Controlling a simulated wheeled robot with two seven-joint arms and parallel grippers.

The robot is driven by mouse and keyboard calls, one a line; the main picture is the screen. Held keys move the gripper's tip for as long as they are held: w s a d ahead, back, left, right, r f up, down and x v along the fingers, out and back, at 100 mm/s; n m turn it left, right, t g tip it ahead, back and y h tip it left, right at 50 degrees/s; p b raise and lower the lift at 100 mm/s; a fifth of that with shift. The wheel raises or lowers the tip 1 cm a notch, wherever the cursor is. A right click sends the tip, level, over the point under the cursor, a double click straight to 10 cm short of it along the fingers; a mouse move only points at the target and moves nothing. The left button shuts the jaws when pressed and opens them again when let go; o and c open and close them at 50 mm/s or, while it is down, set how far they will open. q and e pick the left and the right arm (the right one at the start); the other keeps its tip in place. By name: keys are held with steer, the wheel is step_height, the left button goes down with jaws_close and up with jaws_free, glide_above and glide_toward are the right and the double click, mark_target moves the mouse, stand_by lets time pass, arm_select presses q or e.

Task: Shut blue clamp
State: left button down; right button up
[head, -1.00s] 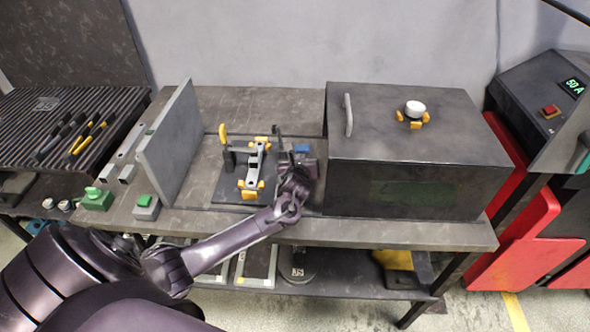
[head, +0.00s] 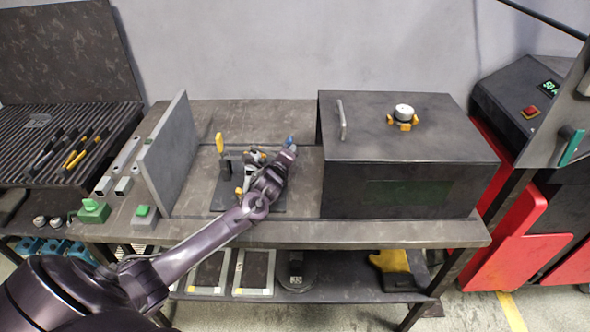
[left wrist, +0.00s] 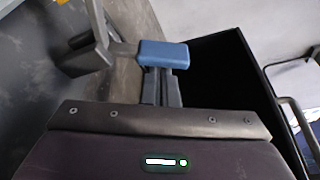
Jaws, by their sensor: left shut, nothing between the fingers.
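The blue clamp's handle (head: 290,140) shows just beyond my left gripper (head: 284,153), at the right of the dark fixture plate (head: 220,198). The gripper and wrist hide most of the clamp's body. In the left wrist view the blue handle (left wrist: 163,54) is a block directly ahead of my gripper's fingers (left wrist: 161,88). The fingers are shut with nothing between them, their tips at or against the handle's near side; contact is not certain. A grey bracket (head: 253,158) on the fixture is partly hidden by my wrist. My right gripper is not in view.
A yellow-handled clamp (head: 219,143) stands upright left of the bracket. A grey upright panel (head: 168,150) is further left. A large dark box (head: 400,150) stands close on the right. Green-topped blocks (head: 93,211) sit at the bench's front left.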

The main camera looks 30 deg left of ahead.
arm_select(q)
steer(key=shift+s+a+r+n+t, duration=0.2)
steer(key=shift+a+n, duration=0.1)
steer(key=shift+n, duration=0.25)
steer(key=shift+s+a+r+n+t, duration=0.15)
steer(key=shift+a+n+t, duration=0.1)
steer(key=shift+n, duration=0.3)
steer(key=shift+s+a+r, duration=0.25)
steer(key=shift+a+r, duration=0.1)
steer(key=shift+a, duration=0.15)
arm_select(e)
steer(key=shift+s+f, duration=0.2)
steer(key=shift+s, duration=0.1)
arm_select(q)
steer(key=shift+a, duration=0.15)
steer(key=shift+s, duration=0.1)
